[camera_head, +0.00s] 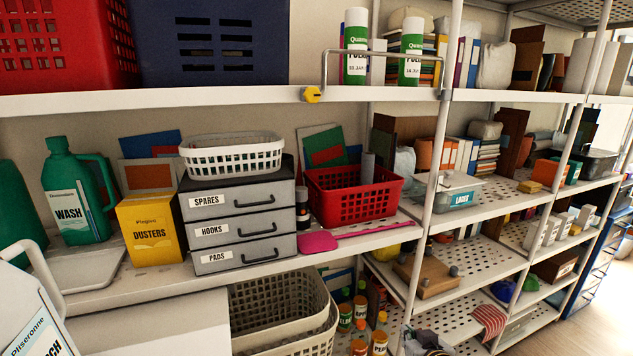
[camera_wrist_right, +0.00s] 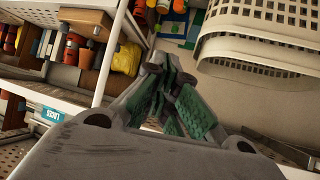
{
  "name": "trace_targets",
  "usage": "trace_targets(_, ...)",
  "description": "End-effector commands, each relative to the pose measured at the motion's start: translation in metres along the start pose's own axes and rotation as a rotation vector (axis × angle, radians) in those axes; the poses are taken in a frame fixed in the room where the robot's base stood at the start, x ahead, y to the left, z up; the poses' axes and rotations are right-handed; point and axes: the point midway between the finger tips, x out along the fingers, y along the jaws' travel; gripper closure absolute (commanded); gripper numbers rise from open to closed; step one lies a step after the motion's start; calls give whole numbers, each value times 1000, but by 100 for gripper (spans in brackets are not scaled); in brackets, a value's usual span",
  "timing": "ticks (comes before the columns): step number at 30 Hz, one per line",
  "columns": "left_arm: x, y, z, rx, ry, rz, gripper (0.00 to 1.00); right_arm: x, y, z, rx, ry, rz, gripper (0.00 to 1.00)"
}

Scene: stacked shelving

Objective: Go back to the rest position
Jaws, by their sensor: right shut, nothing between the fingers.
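My right gripper (camera_head: 425,343) shows only in part at the bottom edge of the head view, in front of the lower shelves. In the right wrist view its green-padded fingers (camera_wrist_right: 172,95) are closed together with nothing between them. A cream basket (camera_wrist_right: 265,30) is to the upper right of the fingers in that view. My left gripper is not in view.
The shelf holds a drawer unit (camera_head: 240,230), a red basket (camera_head: 352,196), a yellow dusters box (camera_head: 151,230) and a green wash jug (camera_head: 75,195). The cream basket (camera_head: 285,310) stands below. An upright post (camera_head: 428,200) rises near my right gripper. Floor (camera_head: 590,325) shows at right.

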Motion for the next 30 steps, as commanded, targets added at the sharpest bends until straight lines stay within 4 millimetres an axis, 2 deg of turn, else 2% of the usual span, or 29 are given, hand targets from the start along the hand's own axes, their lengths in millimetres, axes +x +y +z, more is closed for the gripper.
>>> trace_targets(1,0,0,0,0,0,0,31,-4,-1,21,-9,-58,-1,100)
trace_targets(6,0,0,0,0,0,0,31,-24,-2,85,-46,-252,-8,100)
trace_targets(9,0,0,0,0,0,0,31,-38,-3,117,-66,-355,-16,100)
trace_targets(12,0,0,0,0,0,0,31,-51,-4,141,-83,-434,-24,100)
trace_targets(18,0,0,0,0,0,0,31,-71,-5,173,-105,-545,-37,100)
trace_targets(27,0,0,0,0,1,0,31,-98,-6,208,-132,-674,-56,100)
trace_targets(30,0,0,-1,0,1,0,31,-91,-6,215,-133,-680,-57,100)
